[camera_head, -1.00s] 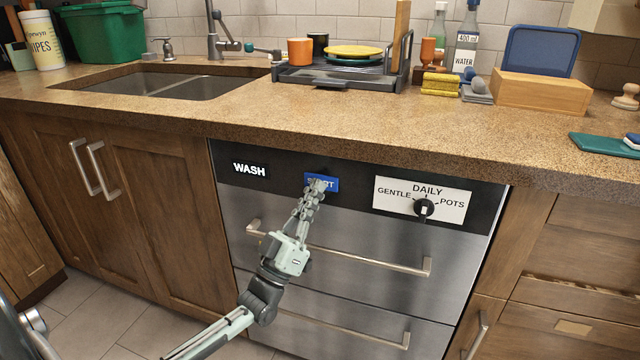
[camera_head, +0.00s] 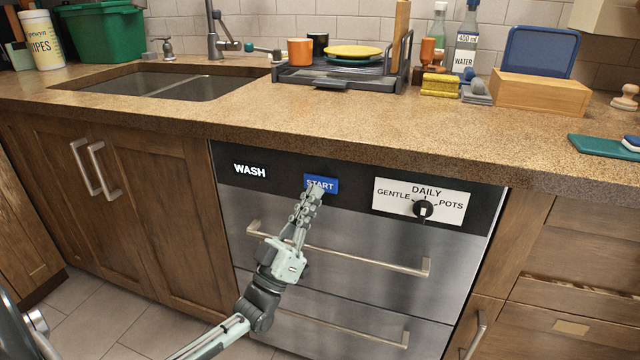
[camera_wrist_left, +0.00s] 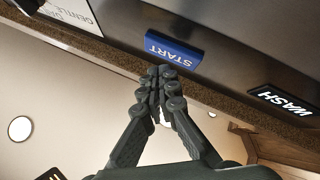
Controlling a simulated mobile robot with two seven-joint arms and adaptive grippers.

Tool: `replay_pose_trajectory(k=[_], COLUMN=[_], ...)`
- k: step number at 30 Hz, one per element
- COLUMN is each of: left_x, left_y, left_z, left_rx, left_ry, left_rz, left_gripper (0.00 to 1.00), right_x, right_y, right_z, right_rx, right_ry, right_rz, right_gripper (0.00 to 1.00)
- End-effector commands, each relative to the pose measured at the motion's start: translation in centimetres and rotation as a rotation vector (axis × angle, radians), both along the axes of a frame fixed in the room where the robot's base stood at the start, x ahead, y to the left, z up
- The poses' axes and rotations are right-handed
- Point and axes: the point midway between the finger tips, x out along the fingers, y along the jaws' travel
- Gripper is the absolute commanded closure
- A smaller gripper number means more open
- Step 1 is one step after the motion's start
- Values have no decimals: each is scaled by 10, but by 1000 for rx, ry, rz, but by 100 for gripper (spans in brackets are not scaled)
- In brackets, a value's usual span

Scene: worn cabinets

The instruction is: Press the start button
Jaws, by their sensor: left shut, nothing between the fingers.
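The blue START button (camera_head: 321,184) is on the dark top panel of the steel dishwasher (camera_head: 300,225), below the counter edge. It also shows in the left wrist view (camera_wrist_left: 174,51), upside down, just beyond my fingertips. My left gripper (camera_head: 316,193) is shut and empty. Its tips are at the button's lower edge in the head view; I cannot tell whether they touch it. In the left wrist view the closed fingertips (camera_wrist_left: 163,72) lie just short of the button, with its lettering uncovered. My right gripper is not in view.
A lit WASH label (camera_head: 249,171) is left of the button. A dial (camera_head: 424,208) on a white plate is to the right. Drawer handles (camera_head: 340,249) stick out below. The counter (camera_head: 240,118) overhangs the panel and holds a dish rack (camera_head: 340,75).

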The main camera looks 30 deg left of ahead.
Motion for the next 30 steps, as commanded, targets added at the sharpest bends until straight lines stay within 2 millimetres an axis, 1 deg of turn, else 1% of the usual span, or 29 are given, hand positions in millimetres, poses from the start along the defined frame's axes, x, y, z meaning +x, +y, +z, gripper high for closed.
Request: replay_pose_trajectory(k=[6, 15, 19, 30], left_x=[-19, -45, -48, -48], left_y=[-5, -11, -12, -12], left_z=[2, 1, 0, 0], left_rx=[-2, -1, -1, 0], left_ry=[3, 0, 0, 0], left_rz=[0, 0, -1, 0], left_gripper=[100, 100, 100, 100], right_x=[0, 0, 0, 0], right_y=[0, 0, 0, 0], right_z=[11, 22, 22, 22], right_rx=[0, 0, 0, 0], right_ry=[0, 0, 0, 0], right_rz=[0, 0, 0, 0], right_gripper=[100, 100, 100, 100])
